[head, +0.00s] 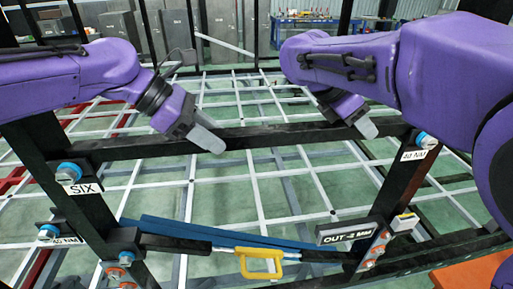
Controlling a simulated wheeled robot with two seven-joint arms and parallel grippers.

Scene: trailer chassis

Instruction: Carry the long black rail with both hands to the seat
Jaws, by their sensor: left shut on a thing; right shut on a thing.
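The long black rail (265,136) lies nearly level across the head view, from the left black post (45,150) to the right black post (395,190). My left gripper (207,138) is shut on the rail left of its middle, with a pale grey finger in front of it. My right gripper (364,126) is shut on the rail near its right end. Both reach down from above, and their far fingers are hidden. I cannot tell which part is the seat, or whether the rail's ends touch the posts.
Blue bolts (70,171) and labels such as "SIX" (83,189) are on the posts. Below the rail are a blue bar (215,232), a yellow-handled tool (260,262) and an "OUT-2 MM" block (348,233). A white grid (255,171) lies behind; cabinets stand farther back.

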